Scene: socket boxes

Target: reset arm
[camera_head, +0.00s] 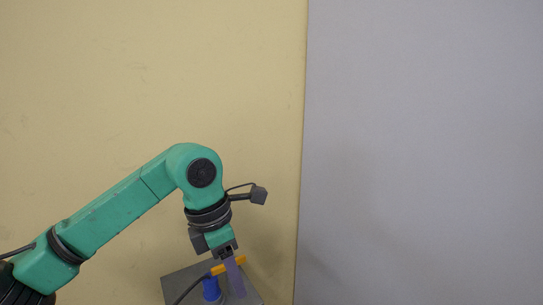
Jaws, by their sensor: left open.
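My left arm (115,208) is green with black joints and comes in from the lower left. It bends at the elbow and points down. My left gripper (232,262) is at the arm's lower end, just over a grey box (180,284) at the bottom edge. The gripper is open; its fingers are small and partly unclear here. A blue plug-like part (211,289) and a yellow-orange part (222,267) are close beside the fingers. I cannot tell whether they touch. My right gripper is not in view.
A dark cable (188,288) runs by the blue part on the box. A tan surface (150,80) fills the left and a plain grey surface (420,150) fills the right. The area above and right of the arm is clear.

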